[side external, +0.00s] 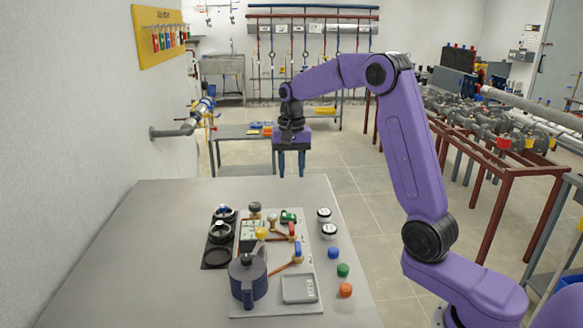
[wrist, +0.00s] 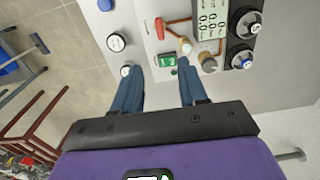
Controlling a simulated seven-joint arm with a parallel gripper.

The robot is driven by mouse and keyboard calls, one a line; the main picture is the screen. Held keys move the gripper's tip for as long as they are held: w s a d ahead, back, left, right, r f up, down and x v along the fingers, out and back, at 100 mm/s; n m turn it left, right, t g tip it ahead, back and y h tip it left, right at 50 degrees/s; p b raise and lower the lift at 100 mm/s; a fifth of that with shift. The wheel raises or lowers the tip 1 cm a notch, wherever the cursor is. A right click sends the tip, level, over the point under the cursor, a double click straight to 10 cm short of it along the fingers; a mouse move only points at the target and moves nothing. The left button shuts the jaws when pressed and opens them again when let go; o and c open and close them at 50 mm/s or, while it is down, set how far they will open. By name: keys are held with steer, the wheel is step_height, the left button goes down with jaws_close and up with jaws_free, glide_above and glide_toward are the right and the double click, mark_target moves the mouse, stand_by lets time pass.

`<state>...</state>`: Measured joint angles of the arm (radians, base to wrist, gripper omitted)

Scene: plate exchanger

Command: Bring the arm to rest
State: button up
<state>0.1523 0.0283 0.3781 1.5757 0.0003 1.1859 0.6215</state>
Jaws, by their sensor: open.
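My gripper (side external: 291,168) hangs fingers down in the side view, raised beyond the far edge of the table in the picture. Its two blue fingers are apart with nothing between them. In the wrist view my gripper (wrist: 160,76) shows the same open fingers, with the work panel below and past the tips. My purple arm is bent at the elbow and reaches left across the back of the scene.
The grey table (side external: 150,250) holds a board (side external: 262,303) with a dark pot (side external: 247,280), pipes and valves. Round gauges (side external: 329,231) and blue, green and orange caps (side external: 345,290) lie to its right. A wall pipe (side external: 178,130) juts out at left. The table's left part is clear.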

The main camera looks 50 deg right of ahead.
stand_by(0.4)
steer(key=s+a+n, duration=1)
steer(key=s+a, duration=0.3)
steer(key=a, duration=0.2)
steer(key=s+f+n, duration=0.1)
steer(key=s+n, duration=0.5)
steer(key=s, duration=0.5)
steer(key=s+f+n, duration=0.2)
steer(key=s+n, duration=0.3)
steer(key=s, duration=0.6)
steer(key=shift+s+d+f+n, duration=0.25)
steer(key=shift+d+f+n, duration=0.05)
steer(key=shift+n, duration=0.1)
